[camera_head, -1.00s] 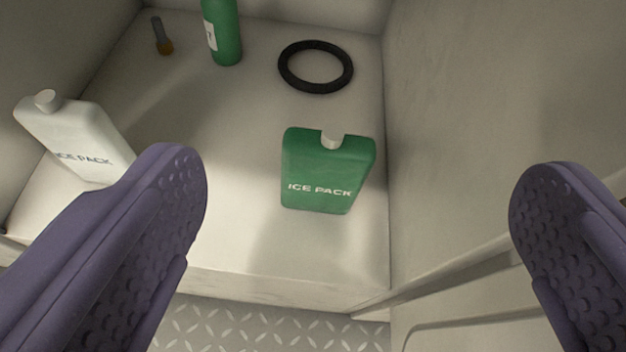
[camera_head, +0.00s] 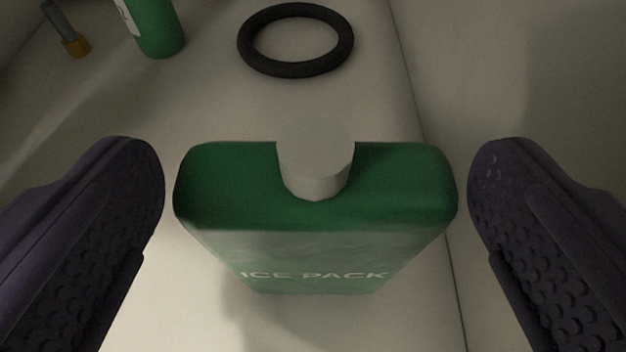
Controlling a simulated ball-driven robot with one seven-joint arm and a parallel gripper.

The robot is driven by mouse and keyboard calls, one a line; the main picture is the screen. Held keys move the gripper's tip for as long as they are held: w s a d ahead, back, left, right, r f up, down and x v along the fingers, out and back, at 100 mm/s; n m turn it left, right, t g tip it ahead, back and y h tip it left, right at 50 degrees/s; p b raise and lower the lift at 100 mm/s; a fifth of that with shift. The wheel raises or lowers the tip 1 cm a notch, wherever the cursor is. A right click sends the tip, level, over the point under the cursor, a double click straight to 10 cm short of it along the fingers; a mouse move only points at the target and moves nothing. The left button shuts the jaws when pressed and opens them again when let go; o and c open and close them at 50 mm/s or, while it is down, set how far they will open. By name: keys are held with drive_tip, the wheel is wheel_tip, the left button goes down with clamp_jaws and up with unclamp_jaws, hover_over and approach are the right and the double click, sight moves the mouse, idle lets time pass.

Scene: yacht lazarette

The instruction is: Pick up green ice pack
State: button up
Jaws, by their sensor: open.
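The green ice pack (camera_head: 395,195) stands upright on the pale shelf, with a grey-white cap on top and white "ICE PACK" lettering on its front. It fills the middle of the view. My gripper (camera_head: 316,190) is open, with one purple-grey textured finger on each side of the ice pack. A narrow gap shows between each finger and the pack's side, so neither finger appears to touch it. The lower part of the pack narrows away below in the view.
A black ring (camera_head: 295,72) lies on the shelf (camera_head: 215,100) behind the pack. A green bottle (camera_head: 160,30) and a small object with an orange-brown end (camera_head: 76,46) are at the upper left. A pale wall (camera_head: 520,80) rises close on the right.

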drive_tip(key=shift+x, duration=1.15)
drive_tip(key=shift+c, duration=0.5)
drive_tip(key=c, duration=1.3)
drive_tip(key=shift+r, duration=0.15)
